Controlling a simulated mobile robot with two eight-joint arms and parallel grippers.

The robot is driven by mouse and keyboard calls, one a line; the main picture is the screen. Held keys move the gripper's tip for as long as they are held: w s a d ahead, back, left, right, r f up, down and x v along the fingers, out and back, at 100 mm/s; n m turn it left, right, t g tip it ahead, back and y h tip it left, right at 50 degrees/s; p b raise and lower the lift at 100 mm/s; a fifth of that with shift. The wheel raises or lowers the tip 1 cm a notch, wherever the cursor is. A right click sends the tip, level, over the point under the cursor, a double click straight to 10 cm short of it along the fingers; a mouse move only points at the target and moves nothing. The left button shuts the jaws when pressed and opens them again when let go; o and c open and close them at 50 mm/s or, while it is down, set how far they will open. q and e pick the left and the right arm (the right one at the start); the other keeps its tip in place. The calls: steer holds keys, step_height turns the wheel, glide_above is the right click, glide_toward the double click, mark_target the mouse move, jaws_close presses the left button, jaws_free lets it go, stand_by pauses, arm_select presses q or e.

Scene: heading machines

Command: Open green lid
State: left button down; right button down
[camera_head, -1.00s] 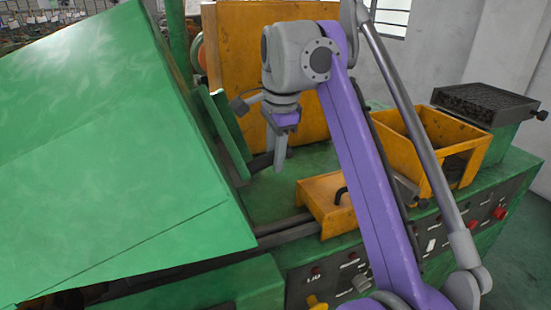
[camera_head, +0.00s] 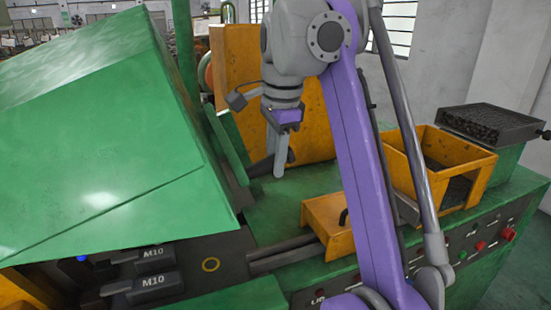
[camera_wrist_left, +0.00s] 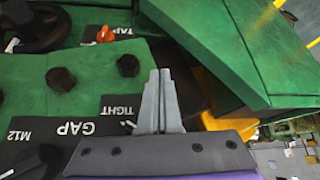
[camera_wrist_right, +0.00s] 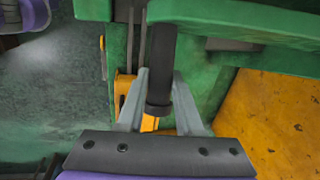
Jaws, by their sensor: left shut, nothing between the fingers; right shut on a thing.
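The large green lid (camera_head: 100,130) fills the left of the head view, tilted up with a gap under its front lower edge. My right gripper (camera_head: 280,165) is at the lid's right side. In the right wrist view its fingers (camera_wrist_right: 160,90) are shut around a dark round handle bar (camera_wrist_right: 161,65), beside a green surface. My left gripper is outside the head view. In the left wrist view its fingers (camera_wrist_left: 160,85) are together and empty, above a green control panel (camera_wrist_left: 85,85) with black knobs.
Under the lid, dark parts marked M10 (camera_head: 153,254) show. An orange box (camera_head: 328,225) and an open orange bin (camera_head: 465,165) stand right of the lid. An orange panel (camera_head: 235,75) stands behind. A red button (camera_head: 508,234) is on the front panel.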

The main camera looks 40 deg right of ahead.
steer(key=c, duration=0.6)
jaws_free()
steer(key=shift+f, duration=0.1)
